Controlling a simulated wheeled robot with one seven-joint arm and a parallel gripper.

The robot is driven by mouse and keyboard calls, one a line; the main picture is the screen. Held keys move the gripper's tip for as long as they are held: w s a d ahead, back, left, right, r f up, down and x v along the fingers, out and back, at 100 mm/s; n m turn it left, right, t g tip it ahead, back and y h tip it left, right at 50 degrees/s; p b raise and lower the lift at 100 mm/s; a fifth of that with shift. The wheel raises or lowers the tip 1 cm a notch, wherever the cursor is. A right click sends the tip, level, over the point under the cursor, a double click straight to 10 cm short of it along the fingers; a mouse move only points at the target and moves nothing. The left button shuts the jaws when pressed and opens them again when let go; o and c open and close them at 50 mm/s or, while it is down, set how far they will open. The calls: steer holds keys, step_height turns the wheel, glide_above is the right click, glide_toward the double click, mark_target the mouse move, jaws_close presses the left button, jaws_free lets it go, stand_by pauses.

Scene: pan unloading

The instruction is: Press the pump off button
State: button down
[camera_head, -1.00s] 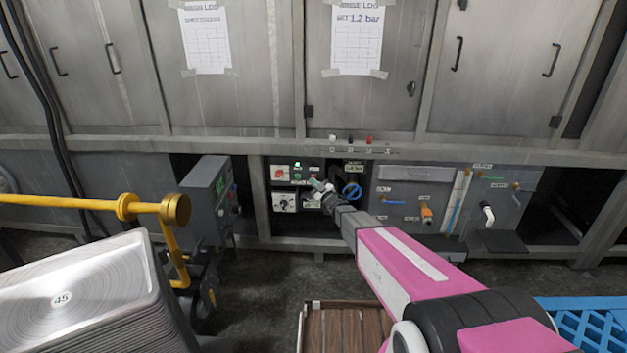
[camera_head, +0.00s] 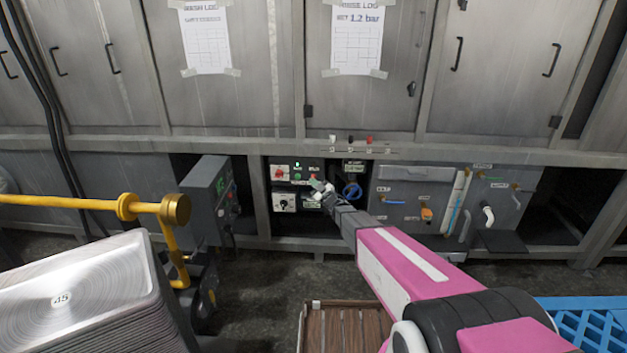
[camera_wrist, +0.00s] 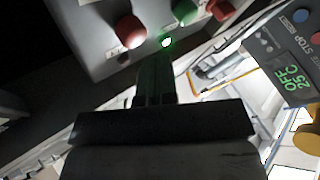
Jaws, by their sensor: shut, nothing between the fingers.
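My gripper (camera_head: 320,186) is just below and right of the red button in the head view. In the wrist view my gripper (camera_wrist: 155,62) is shut and empty, its tips close to the lamp; contact with the red button is not visible.
A red rotary switch (camera_head: 281,173) sits at the panel's left. A blue coiled hose (camera_head: 352,191) hangs to the right.

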stand_by(0.8)
steer(key=shift+w, duration=0.4)
steer(key=shift+w, duration=0.55)
stand_by(0.7)
steer(key=shift+s, duration=0.95)
steer(key=s, duration=0.5)
steer(key=shift+a, duration=0.1)
stand_by(0.4)
stand_by(0.4)
